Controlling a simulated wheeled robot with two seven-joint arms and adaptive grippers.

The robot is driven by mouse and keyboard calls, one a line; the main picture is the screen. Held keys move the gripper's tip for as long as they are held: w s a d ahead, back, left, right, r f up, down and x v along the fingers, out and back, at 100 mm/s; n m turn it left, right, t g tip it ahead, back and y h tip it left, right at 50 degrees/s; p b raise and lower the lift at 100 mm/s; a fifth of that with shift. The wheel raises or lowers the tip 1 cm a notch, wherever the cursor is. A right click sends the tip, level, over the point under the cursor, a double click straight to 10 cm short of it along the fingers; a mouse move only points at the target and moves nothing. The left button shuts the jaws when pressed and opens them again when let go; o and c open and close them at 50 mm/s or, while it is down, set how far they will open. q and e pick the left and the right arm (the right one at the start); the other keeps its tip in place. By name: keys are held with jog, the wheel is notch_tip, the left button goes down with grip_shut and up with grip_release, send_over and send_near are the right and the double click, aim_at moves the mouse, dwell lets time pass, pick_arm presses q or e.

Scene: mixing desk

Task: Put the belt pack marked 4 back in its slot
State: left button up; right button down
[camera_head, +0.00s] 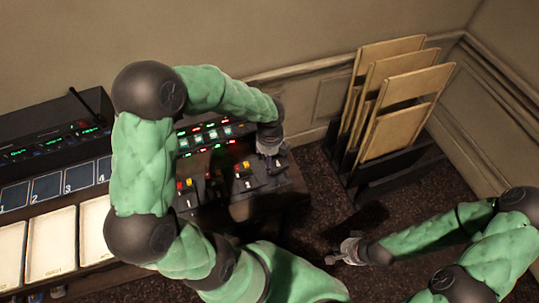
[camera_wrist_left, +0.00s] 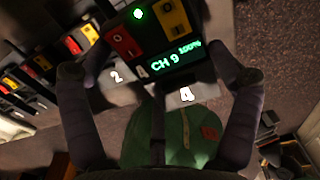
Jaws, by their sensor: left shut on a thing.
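My left gripper (camera_head: 268,150) is over the right end of the charging rack (camera_head: 264,186). It also shows in the left wrist view (camera_wrist_left: 160,80), shut on a dark belt pack (camera_wrist_left: 150,48). The pack has red and yellow buttons, a green light and a screen reading CH 9 and 100%. A small mark beside the screen looks like a 4. The rack's label 4 (camera_wrist_left: 186,94) is just beyond the pack's edge. I cannot tell whether the pack is seated or above the slot. In the head view the gripper hides it. My right gripper (camera_head: 350,251) is low, away from the rack; its jaws are unclear.
Other belt packs (camera_wrist_left: 78,42) with red and yellow buttons stand in the rack near label 2. Blue numbered squares (camera_head: 47,187) and pale panels (camera_head: 52,243) lie on the left. Folded wooden chairs (camera_head: 400,110) stand in a dark rack on the right. Carpet is open between.

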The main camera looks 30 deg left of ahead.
pick_arm(q)
jog(key=shift+s+a+m, duration=0.1)
jog(key=shift+m, duration=0.3)
jog(key=shift+f, duration=0.15)
notch_tip(320, 180, down, 4)
jog(key=b, duration=0.4)
jog(key=shift+f+b, duration=0.8)
jog(key=shift+f, duration=0.4)
jog(key=shift+r+p, duration=0.1)
jog(key=shift+p, duration=0.45)
jog(key=shift+f, duration=0.65)
dwell(0.6)
dwell(0.3)
jog(key=o, duration=1.3)
